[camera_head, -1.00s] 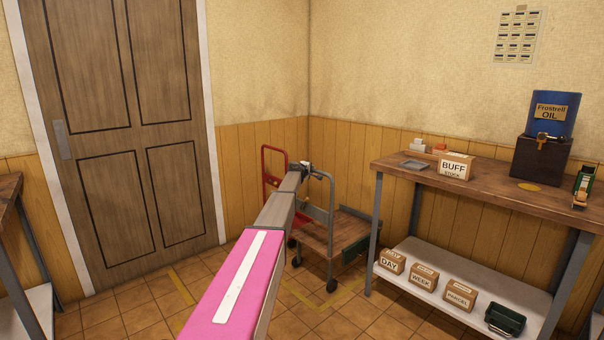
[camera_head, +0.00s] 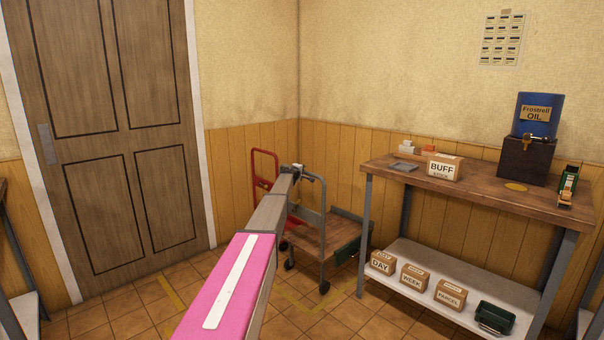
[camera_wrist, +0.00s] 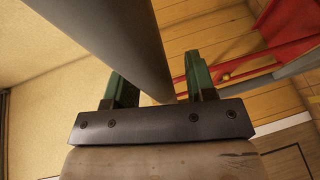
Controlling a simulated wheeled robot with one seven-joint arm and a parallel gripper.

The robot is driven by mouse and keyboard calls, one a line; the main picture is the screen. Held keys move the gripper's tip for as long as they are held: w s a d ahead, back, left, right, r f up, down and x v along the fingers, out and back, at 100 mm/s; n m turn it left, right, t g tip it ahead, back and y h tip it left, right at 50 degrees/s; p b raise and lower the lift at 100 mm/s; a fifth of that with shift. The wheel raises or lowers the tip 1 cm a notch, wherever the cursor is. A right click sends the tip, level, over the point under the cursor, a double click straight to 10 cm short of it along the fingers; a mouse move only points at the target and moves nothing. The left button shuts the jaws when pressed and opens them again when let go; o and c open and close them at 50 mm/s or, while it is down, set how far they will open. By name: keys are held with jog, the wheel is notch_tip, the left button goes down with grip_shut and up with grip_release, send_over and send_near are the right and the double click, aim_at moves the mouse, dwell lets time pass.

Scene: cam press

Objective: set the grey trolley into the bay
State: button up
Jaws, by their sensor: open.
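The grey trolley (camera_head: 307,240) stands upright in the corner, with a wooden deck, a grey tube handle and dark castors. My gripper (camera_head: 306,171) is at the top of its handle, partly hidden by my arm. In the wrist view my gripper (camera_wrist: 160,80) has its green fingers apart, and a grey tube (camera_wrist: 115,38), seemingly the handle, runs down between them. I cannot tell whether the fingers touch it. Yellow floor tape (camera_head: 291,299) shows near the trolley's front castors, perhaps marking the bay; its full outline is hidden.
A red hand truck (camera_head: 264,165) stands close behind the trolley on the left. A workbench (camera_head: 480,186) with boxes on its lower shelf stands close on the right. Floor before the door (camera_head: 105,130) is clear.

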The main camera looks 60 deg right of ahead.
jog(key=v, duration=1)
jog(key=shift+a, duration=0.3)
jog(key=shift+r, duration=0.1)
jog(key=w+a+f+m+y, duration=0.15)
jog(key=w+a+f, duration=0.5)
jog(key=a, duration=1.25)
jog(key=w+a+f+t+y, duration=0.1)
jog(key=w+a+f+y, duration=0.35)
jog(key=a, duration=1.55)
jog(key=w+a+f+m+y, duration=0.1)
jog(key=w+a+f, duration=0.65)
jog(key=a, duration=1.15)
jog(key=s+a+f+y, duration=0.2)
jog(key=a, duration=1.1)
jog(key=s+a+f+y, duration=0.1)
jog(key=a+f+y, duration=0.15)
jog(key=a, duration=1.05)
jog(key=s+a+g+y, duration=0.1)
jog(key=s+a, duration=0.4)
jog(key=a, duration=0.3)
jog(key=s+a+f+n+g+y, duration=0.1)
jog(key=s+a, duration=0.3)
jog(key=a, duration=0.4)
jog(key=s+a+n+g+y, duration=0.1)
jog(key=s+a+y, duration=0.1)
jog(key=s+a, duration=0.3)
jog(key=a, duration=0.4)
jog(key=shift+s+f, duration=0.25)
jog(key=shift+s, duration=0.05)
